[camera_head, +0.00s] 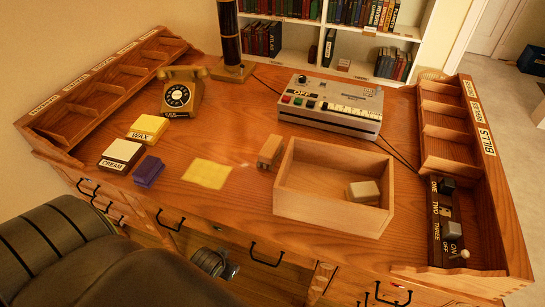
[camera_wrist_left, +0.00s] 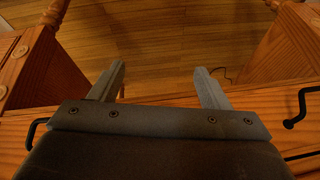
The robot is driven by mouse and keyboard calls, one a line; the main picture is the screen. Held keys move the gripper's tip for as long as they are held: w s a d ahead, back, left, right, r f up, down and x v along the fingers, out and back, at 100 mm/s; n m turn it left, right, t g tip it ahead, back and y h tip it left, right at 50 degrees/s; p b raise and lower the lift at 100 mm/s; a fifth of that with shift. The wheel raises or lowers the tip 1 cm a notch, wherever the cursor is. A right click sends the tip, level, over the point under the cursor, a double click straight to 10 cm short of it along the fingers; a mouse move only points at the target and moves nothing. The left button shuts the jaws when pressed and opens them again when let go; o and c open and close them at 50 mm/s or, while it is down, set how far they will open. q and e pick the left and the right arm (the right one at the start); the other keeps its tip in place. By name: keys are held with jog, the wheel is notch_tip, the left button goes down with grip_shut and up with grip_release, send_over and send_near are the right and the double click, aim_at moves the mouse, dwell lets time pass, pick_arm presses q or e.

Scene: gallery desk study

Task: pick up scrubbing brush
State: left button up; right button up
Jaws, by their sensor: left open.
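A small tan wooden block-like thing (camera_head: 269,151), which looks like the scrubbing brush, sits on the desk just left of the open wooden box (camera_head: 330,209). Its bristles cannot be made out. My left gripper (camera_wrist_left: 160,78) is open and empty in the left wrist view. Its two fingers are apart, by the desk's front edge, with the wooden floor below. The brush does not show in that view. My right gripper is not in view.
A pale block (camera_head: 363,191) lies in the box. A telephone (camera_head: 181,94) and a grey machine (camera_head: 332,105) stand behind.

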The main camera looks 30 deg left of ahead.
pick_arm(q)
notch_tip(320, 180, up, 16)
jog(key=w+d+t+b, duration=0.1)
jog(key=w+t+b, duration=0.1)
jog(key=b, duration=0.2)
jog(key=n+t, duration=0.1)
jog(key=t, duration=0.6)
send_near(271, 145)
jog(key=shift+w+f+y, duration=0.15)
jog(key=shift+w+f, duration=0.15)
jog(key=shift+w, duration=0.3)
jog(key=shift+w+f+y, duration=0.15)
jog(key=shift+w+f, duration=0.1)
jog(key=shift+w, duration=0.4)
jog(key=shift+p+x, duration=0.4)
jog(key=shift+x, duration=2.75)
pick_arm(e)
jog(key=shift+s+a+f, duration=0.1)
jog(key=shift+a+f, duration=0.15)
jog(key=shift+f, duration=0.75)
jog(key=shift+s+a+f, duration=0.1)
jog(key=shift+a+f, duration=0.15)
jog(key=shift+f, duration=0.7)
pick_arm(q)
jog(key=shift+c, duration=0.3)
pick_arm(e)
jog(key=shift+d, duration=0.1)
pick_arm(q)
jog(key=c, duration=1.1)
jog(key=shift+o, duration=0.2)
